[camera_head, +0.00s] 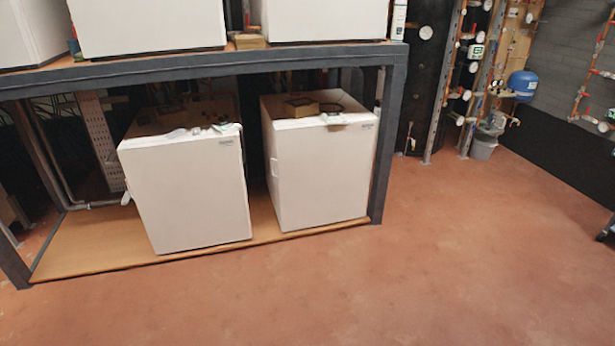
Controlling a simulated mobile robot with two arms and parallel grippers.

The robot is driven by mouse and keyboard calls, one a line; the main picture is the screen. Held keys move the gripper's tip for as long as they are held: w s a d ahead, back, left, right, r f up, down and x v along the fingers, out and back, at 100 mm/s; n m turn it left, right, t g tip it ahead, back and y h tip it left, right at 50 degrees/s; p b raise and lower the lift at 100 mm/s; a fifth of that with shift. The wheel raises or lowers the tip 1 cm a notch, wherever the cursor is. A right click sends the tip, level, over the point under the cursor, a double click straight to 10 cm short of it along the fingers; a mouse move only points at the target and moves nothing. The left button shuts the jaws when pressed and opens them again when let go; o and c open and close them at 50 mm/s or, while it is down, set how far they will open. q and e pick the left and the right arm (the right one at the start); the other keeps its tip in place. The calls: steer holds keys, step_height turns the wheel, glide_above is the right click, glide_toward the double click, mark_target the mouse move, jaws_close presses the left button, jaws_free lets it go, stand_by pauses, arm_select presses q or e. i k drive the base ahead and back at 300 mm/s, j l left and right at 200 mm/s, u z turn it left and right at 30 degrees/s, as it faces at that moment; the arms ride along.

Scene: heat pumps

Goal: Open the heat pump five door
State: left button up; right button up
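Two white box-shaped heat pumps stand on the low wooden shelf of a dark metal rack. The left lower unit (188,193) is turned slightly, and its front looks closed. The right lower unit (323,175) stands beside it with a gap between them, and its front also looks closed. Parts of more white units show on the upper shelf: one at upper left (147,22), one at upper right (325,18), and one at the far left edge (30,32). I cannot tell which unit is number five. Neither of my grippers is in view.
The dark rack frame (391,120) has a post right of the right lower unit. The wooden shelf (90,240) lies low to the floor. Pipes, a blue tank (522,85) and a grey bucket (483,147) are at the back right. The reddish floor (430,270) in front is clear.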

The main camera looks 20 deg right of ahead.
mark_target(324, 177)
steer(key=i, duration=0.95)
